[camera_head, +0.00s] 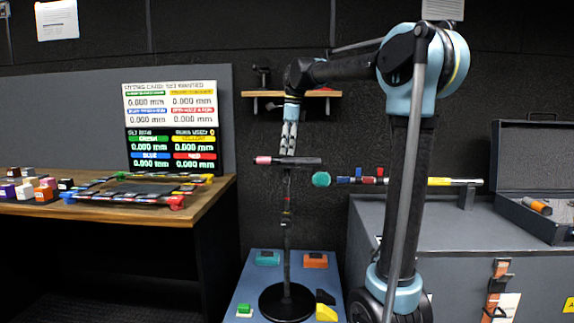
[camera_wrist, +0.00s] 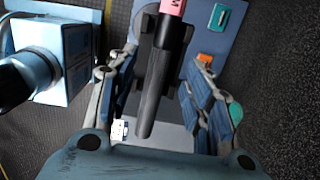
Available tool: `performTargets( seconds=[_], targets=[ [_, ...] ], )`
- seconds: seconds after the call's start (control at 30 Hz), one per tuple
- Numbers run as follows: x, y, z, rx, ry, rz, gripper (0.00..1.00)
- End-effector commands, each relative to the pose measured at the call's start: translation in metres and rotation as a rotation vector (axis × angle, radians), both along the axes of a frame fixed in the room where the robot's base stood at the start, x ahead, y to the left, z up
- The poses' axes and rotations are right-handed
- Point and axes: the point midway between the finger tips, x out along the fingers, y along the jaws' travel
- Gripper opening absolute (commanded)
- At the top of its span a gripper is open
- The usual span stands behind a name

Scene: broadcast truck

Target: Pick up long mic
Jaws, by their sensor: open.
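The long mic (camera_head: 302,161) is a dark, slim rod with a pink end at left. It lies level on top of a black stand (camera_head: 287,220) with a round base. My gripper (camera_head: 288,150) points down just above the middle of the mic. In the wrist view, the mic (camera_wrist: 157,85) runs lengthwise between the two spread fingers of my gripper (camera_wrist: 162,68), with its pink part at the top edge. The fingers look apart from it on both sides. The exact height gap is hard to tell.
The stand rests on a blue platform (camera_head: 255,285) with coloured blocks. A wooden table (camera_head: 150,208) with small cubes is at left, below a scoreboard (camera_head: 172,125). At right, a grey cabinet (camera_head: 470,235) carries a banded rod (camera_head: 440,182) and an open case (camera_head: 530,222).

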Motion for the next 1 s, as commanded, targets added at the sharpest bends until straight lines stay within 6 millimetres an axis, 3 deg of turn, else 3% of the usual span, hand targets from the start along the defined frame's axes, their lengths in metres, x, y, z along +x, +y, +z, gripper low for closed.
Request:
performTargets(
  seconds=[0.3,0.57,0.6,0.8,1.0],
  targets=[
    [0.001,0.002,-0.038,0.000,0.000,0.000,0.46],
    [0.001,0.002,-0.040,0.000,0.000,0.000,0.46],
    [0.001,0.002,-0.040,0.000,0.000,0.000,0.44],
    [0.001,0.002,-0.040,0.000,0.000,0.000,0.00],
    [0.001,0.002,-0.040,0.000,0.000,0.000,0.00]
  ],
)
